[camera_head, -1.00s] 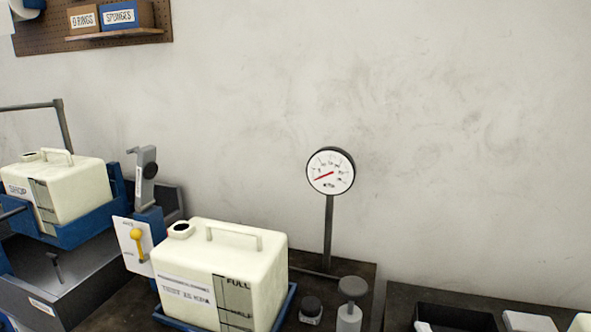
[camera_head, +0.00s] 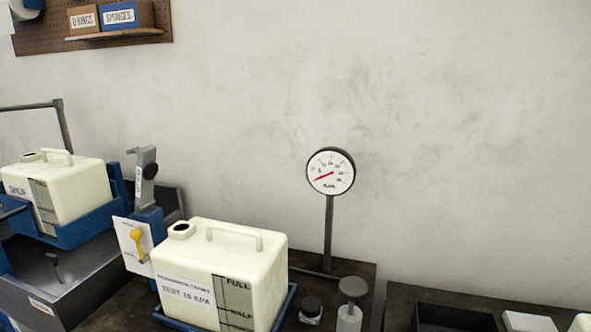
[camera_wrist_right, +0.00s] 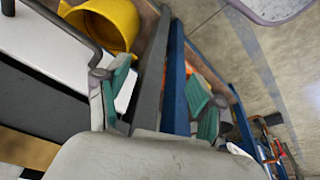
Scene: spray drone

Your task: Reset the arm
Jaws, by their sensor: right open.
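My right gripper (camera_wrist_right: 158,92) shows in the right wrist view. Its two teal-padded fingers are spread apart and hold nothing. Behind the gap between them are a blue edge and a grey edge, and I cannot tell how far off these are. Neither gripper shows in the head view. There, a cream tank (camera_head: 225,270) marked TEST stands in a blue tray, with a panel bearing a yellow lever (camera_head: 137,246) beside it. A round gauge (camera_head: 331,171) on a post has its red needle pointing to the lower left.
A second cream tank (camera_head: 72,188) stands in a blue holder at the left. A dark tray (camera_head: 455,318) lies at the lower right. In the right wrist view, a yellow rounded object (camera_wrist_right: 105,22) is close at the upper left, and bare floor (camera_wrist_right: 270,70) shows at the right.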

